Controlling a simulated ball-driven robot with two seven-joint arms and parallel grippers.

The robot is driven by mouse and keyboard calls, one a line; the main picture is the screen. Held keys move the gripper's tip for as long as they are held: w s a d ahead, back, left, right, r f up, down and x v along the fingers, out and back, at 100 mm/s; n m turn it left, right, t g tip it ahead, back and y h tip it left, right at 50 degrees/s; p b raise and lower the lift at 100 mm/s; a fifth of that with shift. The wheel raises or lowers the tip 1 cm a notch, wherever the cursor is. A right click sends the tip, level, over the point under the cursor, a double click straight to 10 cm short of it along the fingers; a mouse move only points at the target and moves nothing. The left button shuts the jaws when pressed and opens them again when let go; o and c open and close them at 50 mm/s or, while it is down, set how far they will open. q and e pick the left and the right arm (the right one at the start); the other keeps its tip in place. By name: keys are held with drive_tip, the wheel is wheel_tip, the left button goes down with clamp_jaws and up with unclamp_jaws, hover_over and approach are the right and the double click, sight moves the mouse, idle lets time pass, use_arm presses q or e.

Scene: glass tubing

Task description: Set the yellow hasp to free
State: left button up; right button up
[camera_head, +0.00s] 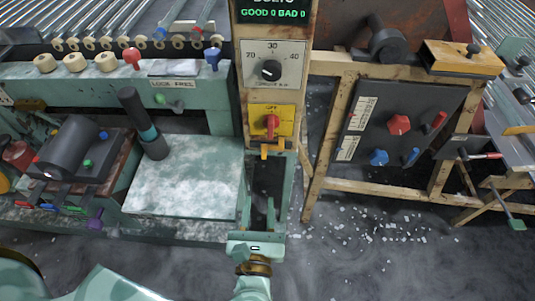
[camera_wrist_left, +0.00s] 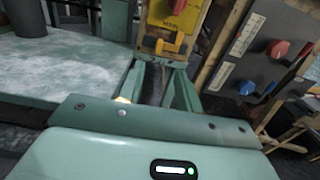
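The yellow hasp (camera_head: 265,151) is a small orange-yellow piece at the foot of the tan control post, just below a yellow switch plate with a red knob (camera_head: 271,122). The hasp also shows in the left wrist view (camera_wrist_left: 172,46), at the top centre. My left gripper (camera_head: 270,172) points up at the post from below. Its two green fingers are apart with nothing held between them. In the left wrist view the fingertips (camera_wrist_left: 161,64) are just below the hasp in the picture; I cannot tell whether they touch it. My right gripper is not in view.
Left of my gripper is a whitish plate (camera_head: 190,178) with a dark upright lever (camera_head: 140,118) beside it. A "LOCK FREE" label (camera_head: 172,84) is on the green machine. A grey panel with red and blue knobs (camera_head: 398,125) stands right. Debris litters the floor.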

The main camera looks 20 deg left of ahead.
sight(264, 154)
use_arm(q)
drive_tip(key=b+x, duration=0.2)
drive_tip(key=x, duration=1.2)
drive_tip(key=shift+w, duration=0.2)
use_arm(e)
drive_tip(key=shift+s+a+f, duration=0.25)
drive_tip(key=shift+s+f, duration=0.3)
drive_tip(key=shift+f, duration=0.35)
